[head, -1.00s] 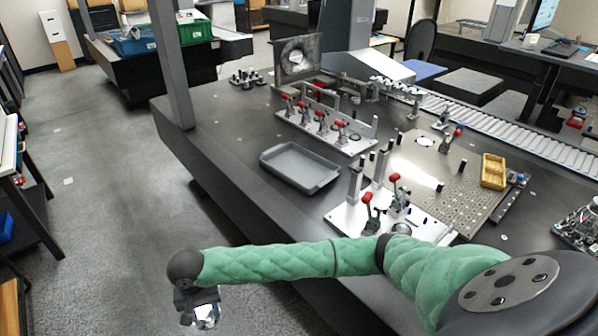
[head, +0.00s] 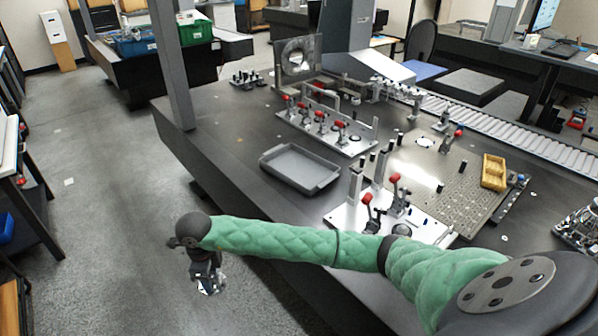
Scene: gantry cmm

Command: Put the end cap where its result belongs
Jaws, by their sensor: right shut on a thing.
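My right gripper (head: 207,280) hangs at the lower left over the open floor, clear of the black table's near edge. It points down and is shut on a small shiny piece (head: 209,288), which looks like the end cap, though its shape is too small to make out. A grey tray (head: 299,168) lies empty on the table near its left edge. A blue bin (head: 133,46) and a green bin (head: 193,33) stand on a far dark table at the upper left. My left gripper is not in view.
The black table (head: 222,160) carries fixtures with red-handled clamps (head: 322,126), a perforated plate (head: 425,180) and a yellow tray (head: 493,172). A grey post (head: 170,65) rises at its left edge. A roller conveyor (head: 510,130) runs behind. The floor at left is open.

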